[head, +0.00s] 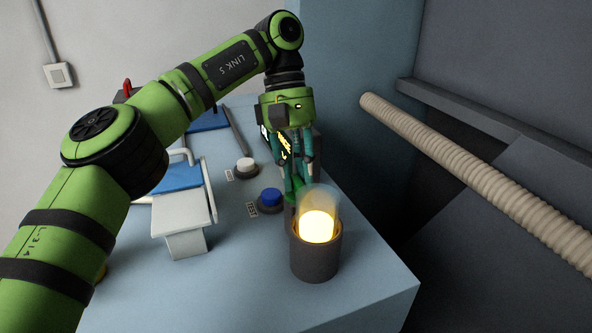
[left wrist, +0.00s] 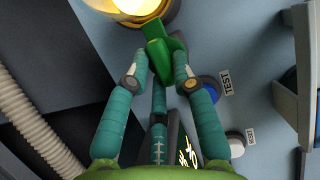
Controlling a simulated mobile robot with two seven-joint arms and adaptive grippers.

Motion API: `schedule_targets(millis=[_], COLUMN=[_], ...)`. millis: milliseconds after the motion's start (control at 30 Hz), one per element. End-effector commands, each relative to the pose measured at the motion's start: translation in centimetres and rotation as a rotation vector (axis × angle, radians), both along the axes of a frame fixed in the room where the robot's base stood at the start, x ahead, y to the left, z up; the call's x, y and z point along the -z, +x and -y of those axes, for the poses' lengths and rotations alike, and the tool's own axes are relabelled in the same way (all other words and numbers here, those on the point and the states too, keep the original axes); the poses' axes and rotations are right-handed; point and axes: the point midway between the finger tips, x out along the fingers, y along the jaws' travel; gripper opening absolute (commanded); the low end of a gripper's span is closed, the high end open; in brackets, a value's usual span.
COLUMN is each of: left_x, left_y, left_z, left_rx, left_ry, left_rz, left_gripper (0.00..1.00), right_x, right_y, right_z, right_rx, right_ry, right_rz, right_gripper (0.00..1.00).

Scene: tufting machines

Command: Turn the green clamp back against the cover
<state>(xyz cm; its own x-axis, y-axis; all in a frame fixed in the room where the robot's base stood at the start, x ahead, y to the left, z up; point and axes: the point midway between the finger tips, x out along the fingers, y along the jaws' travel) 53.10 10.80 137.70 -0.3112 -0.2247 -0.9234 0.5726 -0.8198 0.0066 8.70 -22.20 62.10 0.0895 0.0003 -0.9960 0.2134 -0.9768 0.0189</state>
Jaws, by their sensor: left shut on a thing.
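The green clamp (head: 292,199) shows just below my left fingertips, partly hidden by them, close behind a lit lamp. It is clearer in the left wrist view (left wrist: 165,47), a bright green block between the fingertips. My left gripper (head: 293,188) points down and is shut on the clamp; its teal fingers also show in the left wrist view (left wrist: 160,78). The clear dome (head: 322,197) stands over the glowing lamp in a dark cylinder (head: 315,259). I cannot tell which part is the cover, nor whether the clamp touches anything else. My right gripper is not in view.
A blue TEST button (head: 270,197) and a white button (head: 246,166) stand left of the gripper. A white and blue hinged piece (head: 184,217) is farther left. A ribbed hose (head: 480,180) runs along the right, past the blue-grey top's right edge (head: 400,262).

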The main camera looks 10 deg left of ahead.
Motion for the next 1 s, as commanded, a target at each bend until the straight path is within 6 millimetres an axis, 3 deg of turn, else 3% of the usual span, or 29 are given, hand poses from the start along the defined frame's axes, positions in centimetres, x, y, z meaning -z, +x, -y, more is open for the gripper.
schedule_targets(millis=[33,567,600,633,1000], left_x=[0.7,0.69,0.69,0.69,0.5], left_y=[-0.27,-0.36,-0.36,-0.36,-0.23], left_z=[0.27,0.32,0.32,0.32,0.21], left_rx=[0.022,0.047,0.047,0.046,0.039], left_ry=[0.008,0.008,0.008,0.008,0.004], left_rz=[-0.016,-0.017,-0.017,-0.017,-0.013], left_gripper=[0.0,0.0,0.41,0.49,0.49], right_x=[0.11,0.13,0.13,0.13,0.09], right_y=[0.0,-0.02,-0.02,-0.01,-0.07], right_z=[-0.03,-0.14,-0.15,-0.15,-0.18], right_rx=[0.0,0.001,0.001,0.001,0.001], right_ry=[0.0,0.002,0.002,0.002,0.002], right_rz=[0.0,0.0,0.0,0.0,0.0], right_gripper=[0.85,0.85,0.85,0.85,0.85])
